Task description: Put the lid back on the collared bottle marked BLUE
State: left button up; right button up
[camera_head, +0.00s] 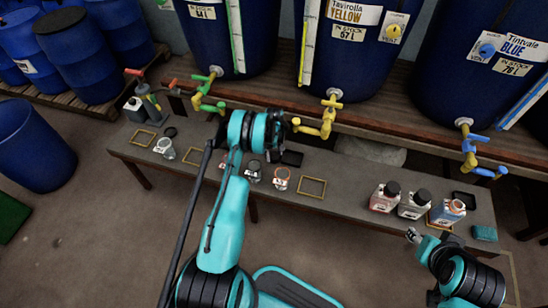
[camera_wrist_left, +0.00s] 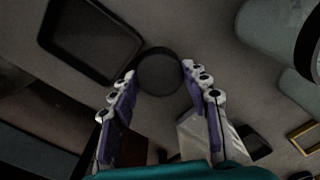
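A dark round lid (camera_wrist_left: 158,72) lies on the bench in the left wrist view. My left gripper (camera_wrist_left: 159,80) is open, its two fingertips on either side of the lid; I cannot tell whether they touch it. In the head view my left arm hides the lid. A bottle without a cap, with an orange ring at its neck (camera_head: 447,212), stands at the right of the bench; its marking is too small to read. Two dark-capped bottles, one reddish (camera_head: 384,198) and one grey (camera_head: 413,205), stand left of it. My right gripper (camera_head: 412,236) is in front of the bench, its fingers unclear.
A black tray (camera_wrist_left: 88,40) lies beside the lid. Small jars (camera_head: 281,180) and yellow frames (camera_head: 312,187) are spread along the bench. Blue vats with taps (camera_head: 470,150) stand behind. The bench between the frame and the capped bottles is clear.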

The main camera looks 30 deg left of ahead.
aim_at(274, 155)
dwell(0.3)
pick_arm(q)
notch_tip(274, 155, up, 10)
jog(key=p, duration=0.4)
